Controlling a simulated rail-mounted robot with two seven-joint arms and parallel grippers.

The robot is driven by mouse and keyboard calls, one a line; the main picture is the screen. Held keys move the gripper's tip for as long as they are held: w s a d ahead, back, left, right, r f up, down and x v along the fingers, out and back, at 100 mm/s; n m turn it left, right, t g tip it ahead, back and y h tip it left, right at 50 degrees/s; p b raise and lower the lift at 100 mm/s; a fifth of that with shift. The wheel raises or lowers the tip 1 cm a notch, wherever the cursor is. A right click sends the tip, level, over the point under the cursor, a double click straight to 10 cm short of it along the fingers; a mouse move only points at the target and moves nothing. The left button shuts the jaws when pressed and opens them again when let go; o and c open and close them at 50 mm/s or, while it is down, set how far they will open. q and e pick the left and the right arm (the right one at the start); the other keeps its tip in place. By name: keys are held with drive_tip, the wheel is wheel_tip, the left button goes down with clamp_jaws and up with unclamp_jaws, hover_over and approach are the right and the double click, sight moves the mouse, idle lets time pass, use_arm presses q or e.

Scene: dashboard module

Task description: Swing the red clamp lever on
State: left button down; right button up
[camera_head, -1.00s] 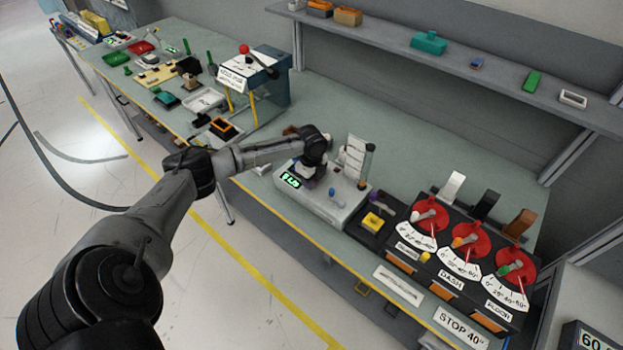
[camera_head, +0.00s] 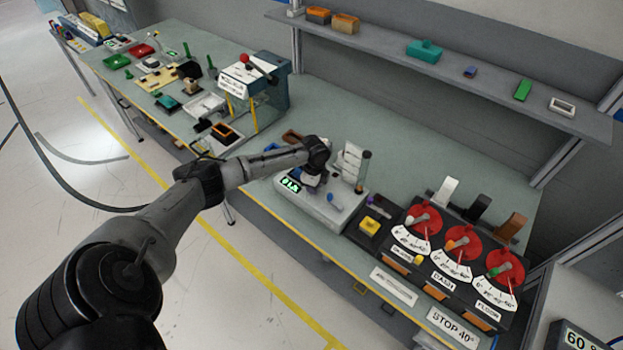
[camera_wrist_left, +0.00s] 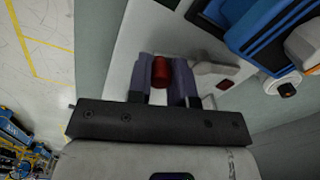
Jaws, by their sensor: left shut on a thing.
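The red clamp lever (camera_wrist_left: 160,72) shows as a rounded red end between the two purplish fingers of my left gripper (camera_wrist_left: 164,80) in the left wrist view. The fingers are shut on it. The rest of the lever is hidden. In the head view my left gripper (camera_head: 311,179) is low over the pale module (camera_head: 335,209) with a green-lit display (camera_head: 291,185); my arm hides the lever there. My right gripper is in neither view.
A clear tube (camera_head: 363,170) and white cards (camera_head: 348,160) stand behind the module. A blue part (camera_wrist_left: 270,30) and a light grey knob (camera_wrist_left: 215,70) lie close to the fingers. Three red dials (camera_head: 424,221) are on the right. A booth-like box (camera_head: 270,78) stands at left.

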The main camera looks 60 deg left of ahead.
use_arm(q)
drive_tip(key=n+p, duration=0.1)
drive_tip(key=w+d+n+p, duration=0.1)
drive_tip(key=n, duration=0.1)
drive_tip(key=n+p, duration=0.1)
drive_tip(key=p, duration=0.1)
drive_tip(key=shift+w+d+r+n, duration=0.2)
drive_tip(key=shift+w+r+n, duration=0.05)
drive_tip(key=shift+n, duration=0.05)
drive_tip(key=n, duration=0.1)
drive_tip(key=w+n+p, duration=0.1)
drive_tip(key=n, duration=0.1)
drive_tip(key=shift+w+d+f+n+p, duration=0.1)
drive_tip(key=shift+w+d+n+p, duration=0.05)
drive_tip(key=shift+d+n+p, duration=0.2)
drive_tip(key=n, duration=0.1)
drive_tip(key=w+n, duration=0.1)
drive_tip(key=n+p, duration=0.1)
drive_tip(key=n, duration=0.1)
drive_tip(key=shift+w+f, duration=0.1)
drive_tip(key=shift+w, duration=0.2)
drive_tip(key=shift+w+a+n, duration=0.2)
drive_tip(key=shift+w+n, duration=0.2)
drive_tip(key=shift+n, duration=0.65)
drive_tip(key=c, duration=1)
unclamp_jaws()
